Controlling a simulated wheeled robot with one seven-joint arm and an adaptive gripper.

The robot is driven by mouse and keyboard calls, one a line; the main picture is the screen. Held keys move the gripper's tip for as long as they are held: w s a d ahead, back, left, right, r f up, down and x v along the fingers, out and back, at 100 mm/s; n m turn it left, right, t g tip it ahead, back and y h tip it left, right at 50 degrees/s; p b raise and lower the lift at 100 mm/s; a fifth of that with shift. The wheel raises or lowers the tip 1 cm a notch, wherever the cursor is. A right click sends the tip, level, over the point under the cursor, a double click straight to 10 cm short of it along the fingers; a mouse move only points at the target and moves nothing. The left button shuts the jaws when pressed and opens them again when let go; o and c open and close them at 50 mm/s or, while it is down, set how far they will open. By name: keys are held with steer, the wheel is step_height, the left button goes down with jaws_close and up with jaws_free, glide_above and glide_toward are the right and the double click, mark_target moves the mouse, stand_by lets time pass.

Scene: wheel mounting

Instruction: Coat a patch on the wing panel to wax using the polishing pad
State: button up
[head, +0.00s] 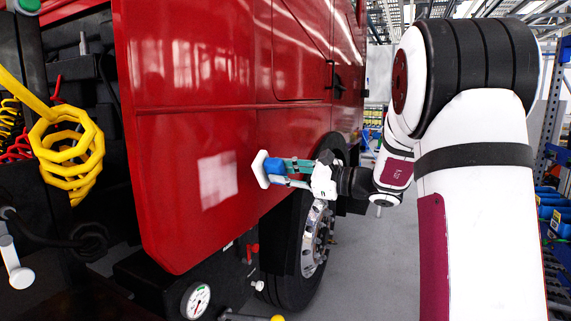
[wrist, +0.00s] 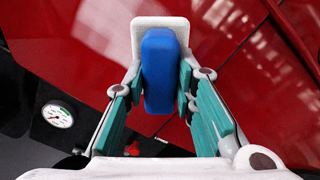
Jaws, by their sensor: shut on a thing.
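The red wing panel (head: 190,130) of the truck fills the left and middle of the head view. A pale rectangular patch (head: 217,180) shows on its lower part. My gripper (head: 285,172) is shut on the blue handle of the polishing pad (head: 260,169), just right of the patch. In the wrist view, the teal fingers (wrist: 163,85) grip both sides of the blue block, with the white pad (wrist: 160,24) at its far end. The pad faces the red panel (wrist: 90,50). I cannot tell whether it touches the panel.
A truck wheel (head: 312,240) stands below and behind my gripper. A yellow coil (head: 68,150) and dark hoses hang at the left. A round gauge (head: 196,300) sits below the panel. Shelves with blue bins (head: 553,210) stand at the right. Grey floor lies open between.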

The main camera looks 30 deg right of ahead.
mark_target(268, 183)
steer(key=s+a+f+m+p, duration=0.4)
steer(key=s+a+m+p, duration=0.4)
steer(key=a+p, duration=0.45)
steer(key=shift+w+a+r, duration=0.1)
steer(key=shift+w+a, duration=0.2)
steer(key=shift+w, duration=0.5)
steer(key=shift+w+a+f, duration=0.1)
steer(key=shift+w+a, duration=0.2)
steer(key=shift+w, duration=0.55)
steer(key=shift+w+a+r, duration=0.1)
steer(key=shift+w+a, duration=0.2)
steer(key=shift+w, duration=0.5)
steer(key=shift+b+x, duration=0.6)
steer(key=shift+x, duration=0.4)
steer(key=shift+w+d+b, duration=0.4)
steer(key=shift+w+d, duration=0.15)
steer(key=shift+d, duration=0.25)
steer(key=shift+w+d+b, duration=0.35)
steer(key=shift+w+d, duration=0.2)
steer(key=shift+d, duration=0.25)
